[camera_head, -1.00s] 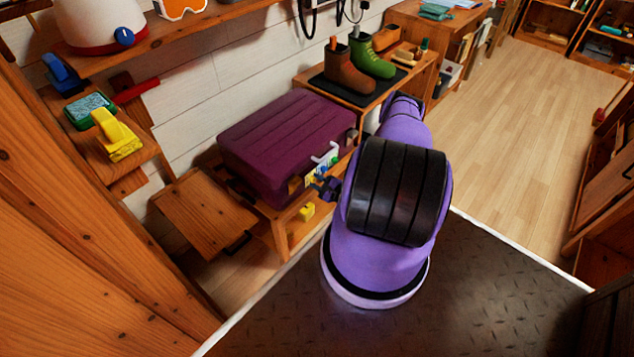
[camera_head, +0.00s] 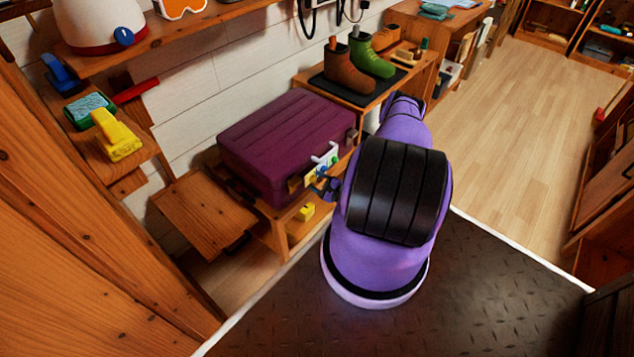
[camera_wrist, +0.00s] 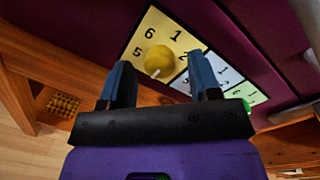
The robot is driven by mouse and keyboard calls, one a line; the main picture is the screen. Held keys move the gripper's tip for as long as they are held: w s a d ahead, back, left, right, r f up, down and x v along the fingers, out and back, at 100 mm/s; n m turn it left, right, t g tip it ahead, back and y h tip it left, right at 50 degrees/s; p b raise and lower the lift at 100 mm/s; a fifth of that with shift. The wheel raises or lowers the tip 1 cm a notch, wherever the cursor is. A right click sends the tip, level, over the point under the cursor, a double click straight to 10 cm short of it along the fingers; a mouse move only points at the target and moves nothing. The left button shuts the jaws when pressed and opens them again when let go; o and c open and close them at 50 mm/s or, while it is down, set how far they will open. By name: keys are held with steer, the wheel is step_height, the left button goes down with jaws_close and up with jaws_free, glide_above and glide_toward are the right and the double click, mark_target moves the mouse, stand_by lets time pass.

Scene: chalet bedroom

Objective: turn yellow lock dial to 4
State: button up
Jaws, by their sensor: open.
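The yellow lock dial (camera_wrist: 158,60) is a round knob on a cream number plate (camera_wrist: 134,46) on the maroon suitcase (camera_head: 270,150). The digits 6, 1, 5 and 2 show around it; the plate's lower part is hidden by my gripper. A pale mark on the knob points down in the wrist view, and the digit there cannot be read. My gripper (camera_wrist: 159,62) is open, with one dark blue finger on each side of the dial in the picture. I cannot tell whether they touch it. In the head view my gripper (camera_head: 326,188) is at the suitcase's front.
A bluish number plate (camera_wrist: 222,72) and a green one (camera_wrist: 246,92) sit right of the dial. The suitcase rests on a wooden bench (camera_head: 268,232), with a yellow block (camera_head: 305,211) below. Boots (camera_head: 348,70) stand behind. The floor (camera_head: 500,130) at right is clear.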

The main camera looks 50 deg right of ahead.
steer(key=s, duration=1)
steer(key=shift+s+d, duration=0.3)
steer(key=shift+d, duration=0.05)
